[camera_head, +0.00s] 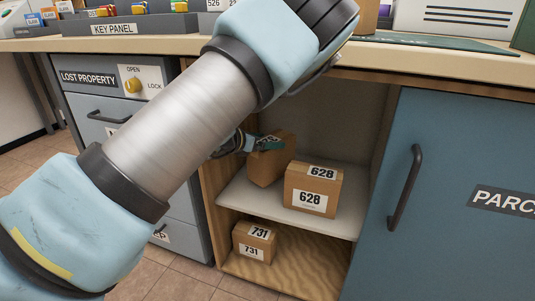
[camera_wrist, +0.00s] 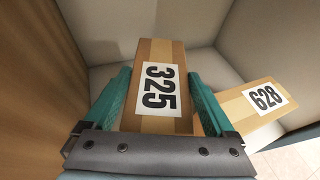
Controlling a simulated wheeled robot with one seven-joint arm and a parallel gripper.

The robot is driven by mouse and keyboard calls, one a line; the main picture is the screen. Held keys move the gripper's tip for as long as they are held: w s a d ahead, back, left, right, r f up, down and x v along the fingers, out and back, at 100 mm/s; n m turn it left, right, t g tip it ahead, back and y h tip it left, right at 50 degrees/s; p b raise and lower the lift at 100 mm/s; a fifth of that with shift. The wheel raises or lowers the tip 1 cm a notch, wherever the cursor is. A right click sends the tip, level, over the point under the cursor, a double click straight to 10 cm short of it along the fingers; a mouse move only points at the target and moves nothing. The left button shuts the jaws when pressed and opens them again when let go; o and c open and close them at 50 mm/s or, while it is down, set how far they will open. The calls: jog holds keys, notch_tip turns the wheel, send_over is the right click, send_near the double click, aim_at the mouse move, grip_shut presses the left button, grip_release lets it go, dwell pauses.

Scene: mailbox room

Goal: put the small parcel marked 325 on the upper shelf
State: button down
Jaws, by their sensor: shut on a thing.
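The small cardboard parcel marked 325 (camera_wrist: 157,88) is between the two green fingers of my gripper (camera_wrist: 157,100) in the wrist view. My gripper is shut on it. In the head view this parcel (camera_head: 269,166) is at the left of the upper shelf (camera_head: 245,198), inside the open cupboard, and slightly tilted. My gripper (camera_head: 268,143) shows at its top, partly hidden behind my arm. I cannot tell whether the parcel's underside touches the shelf. Its number is not readable in the head view.
Parcel 628 (camera_head: 312,190) stands on the upper shelf, close to the right of parcel 325; it also shows in the wrist view (camera_wrist: 262,100). Parcel 731 (camera_head: 254,242) stands on the cupboard floor below. The cupboard's left wall (camera_wrist: 40,90) is close by. A countertop (camera_head: 400,50) overhangs the opening.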

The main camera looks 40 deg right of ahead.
notch_tip(320, 180, down, 3)
jog(key=shift+f+b, duration=0.1)
jog(key=shift+b, duration=0.55)
jog(key=shift+w+d+f, duration=0.1)
jog(key=shift+d+f, duration=0.05)
jog(key=shift+f, duration=0.15)
grip_release()
jog(key=shift+r, duration=0.1)
jog(key=p+v, duration=0.1)
jog(key=v, duration=0.6)
jog(key=shift+a, duration=0.25)
